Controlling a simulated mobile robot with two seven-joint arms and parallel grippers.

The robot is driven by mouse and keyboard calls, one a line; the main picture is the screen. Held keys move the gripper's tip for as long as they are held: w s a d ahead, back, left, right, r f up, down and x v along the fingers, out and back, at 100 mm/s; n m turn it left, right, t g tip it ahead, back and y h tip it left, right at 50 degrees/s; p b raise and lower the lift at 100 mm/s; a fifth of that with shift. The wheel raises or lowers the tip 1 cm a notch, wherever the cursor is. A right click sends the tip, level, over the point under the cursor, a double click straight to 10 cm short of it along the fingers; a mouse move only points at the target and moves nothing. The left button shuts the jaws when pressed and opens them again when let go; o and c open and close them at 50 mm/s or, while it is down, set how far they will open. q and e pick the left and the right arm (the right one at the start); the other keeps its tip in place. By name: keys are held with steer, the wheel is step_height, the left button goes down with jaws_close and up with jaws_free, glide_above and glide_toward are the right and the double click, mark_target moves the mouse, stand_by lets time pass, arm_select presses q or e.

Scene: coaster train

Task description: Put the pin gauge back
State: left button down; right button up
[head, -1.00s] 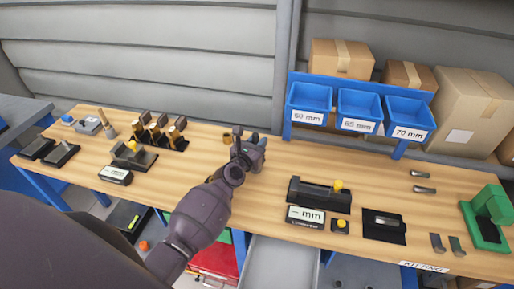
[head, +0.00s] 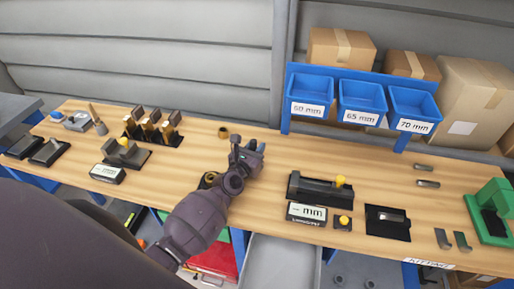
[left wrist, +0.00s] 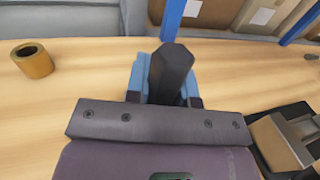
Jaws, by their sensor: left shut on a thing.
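My left gripper (head: 248,156) is above the middle of the bench, shut on the pin gauge. In the left wrist view the gauge's dark hexagonal handle (left wrist: 171,72) stands up between the blue-padded fingers (left wrist: 150,88); its lower end is hidden. A dark rack (head: 152,134) with several dark-topped and brass pieces stands at the back left, well left of the gripper. My right gripper is not in view.
A brass bushing (head: 223,132) stands behind and left of the gripper; another brass ring (head: 208,180) shows beside my arm. A black fixture with a yellow knob (head: 320,189) sits to the right. Blue bins (head: 361,102) stand at the back right.

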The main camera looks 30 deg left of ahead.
arm_select(q)
steer(key=shift+f, duration=0.15)
steer(key=c, duration=1)
jaws_free()
steer(key=s+b, duration=0.1)
steer(key=s, duration=1)
steer(key=shift+s+r, duration=0.2)
steer(key=shift+s, duration=0.3)
